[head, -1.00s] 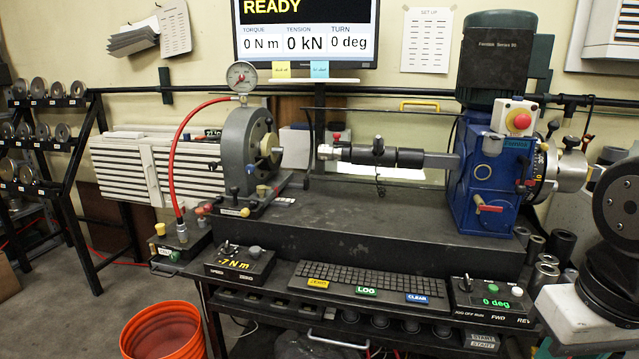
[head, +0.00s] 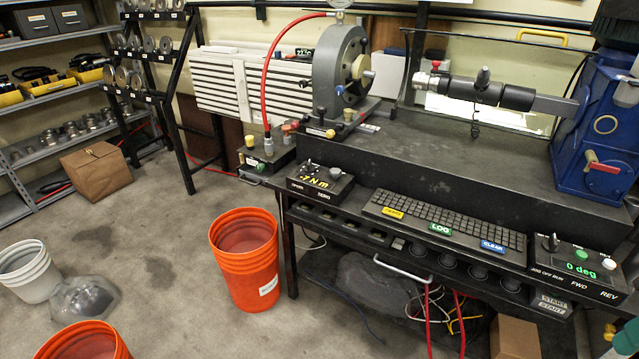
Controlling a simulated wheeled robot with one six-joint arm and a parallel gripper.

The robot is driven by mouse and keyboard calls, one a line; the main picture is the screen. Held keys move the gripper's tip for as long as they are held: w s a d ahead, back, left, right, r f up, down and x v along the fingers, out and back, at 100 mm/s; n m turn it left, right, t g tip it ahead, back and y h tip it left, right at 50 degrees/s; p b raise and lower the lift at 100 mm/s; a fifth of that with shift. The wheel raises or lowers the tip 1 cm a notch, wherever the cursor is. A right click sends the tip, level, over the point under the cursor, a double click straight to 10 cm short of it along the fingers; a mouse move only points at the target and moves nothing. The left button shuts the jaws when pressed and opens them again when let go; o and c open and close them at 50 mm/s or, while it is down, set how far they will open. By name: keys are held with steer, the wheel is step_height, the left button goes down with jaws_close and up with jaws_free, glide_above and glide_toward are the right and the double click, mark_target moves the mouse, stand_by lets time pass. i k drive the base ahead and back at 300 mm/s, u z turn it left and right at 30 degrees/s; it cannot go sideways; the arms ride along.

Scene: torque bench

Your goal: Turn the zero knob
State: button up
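A small black box (head: 292,186) sits at the left front of the bench and reads "-7 N m" in yellow. A grey round knob (head: 335,172) stands at the right of its top, above the printed word "ZERO". A darker knob (head: 309,164) with a lever-like top stands to its left. The grey knob is uncovered, and nothing touches it. Its exact turn angle is too small to tell.
A keyboard (head: 450,222) lies right of the box, then a second control box (head: 570,262) showing "0 deg". A grey chuck housing (head: 340,75) with a red hose (head: 270,80) stands behind. An orange bucket (head: 245,262) stands on the floor at the bench's left end.

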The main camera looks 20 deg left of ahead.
mark_target(334, 173)
steer(key=z, duration=0.05)
steer(key=k, duration=0.5)
steer(key=u, duration=0.65)
steer(key=i, duration=1)
steer(key=u, duration=0.15)
